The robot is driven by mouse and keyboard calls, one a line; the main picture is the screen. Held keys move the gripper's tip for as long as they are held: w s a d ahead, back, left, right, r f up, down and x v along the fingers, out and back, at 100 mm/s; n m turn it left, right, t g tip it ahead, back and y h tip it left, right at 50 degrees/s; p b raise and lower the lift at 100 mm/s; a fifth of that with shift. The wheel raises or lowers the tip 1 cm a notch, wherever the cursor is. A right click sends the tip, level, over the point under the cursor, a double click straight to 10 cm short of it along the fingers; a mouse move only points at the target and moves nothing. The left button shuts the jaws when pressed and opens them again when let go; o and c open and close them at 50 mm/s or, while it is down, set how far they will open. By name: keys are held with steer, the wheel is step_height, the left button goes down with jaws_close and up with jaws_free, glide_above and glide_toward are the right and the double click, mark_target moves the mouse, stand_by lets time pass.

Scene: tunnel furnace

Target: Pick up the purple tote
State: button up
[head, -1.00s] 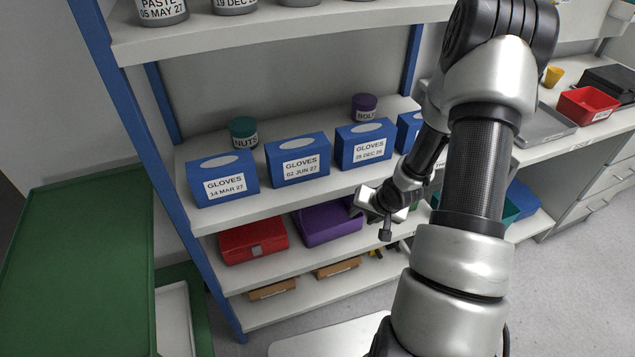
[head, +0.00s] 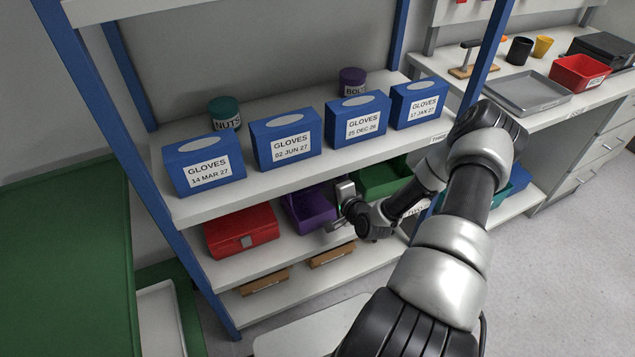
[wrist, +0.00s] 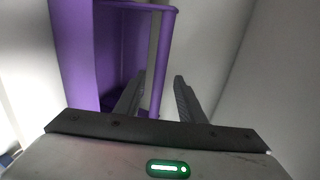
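The purple tote (head: 307,212) sits on the middle shelf, between the red box and a green tote. My gripper (head: 338,207) is at its right front side in the head view and hides part of it. In the wrist view the purple tote (wrist: 84,50) fills the left part. My gripper (wrist: 158,98) is open there, with one finger on each side of a narrow purple wall. A gap shows between that wall and the right finger; I cannot tell whether the left finger touches it.
The red box (head: 241,231) stands close left of the tote, the green tote (head: 384,181) to the right behind my arm. The shelf above holds several blue glove boxes (head: 286,139). Brown boxes (head: 263,280) lie on the shelf below.

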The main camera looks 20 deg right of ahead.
steer(key=shift+b+x, duration=1.25)
steer(key=shift+x, duration=1)
jaws_close()
steer(key=shift+r, duration=0.1)
step_height(320, 180, up, 3)
steer(key=shift+f+p, duration=0.2)
steer(key=shift+p, duration=0.7)
steer(key=shift+f, duration=0.15)
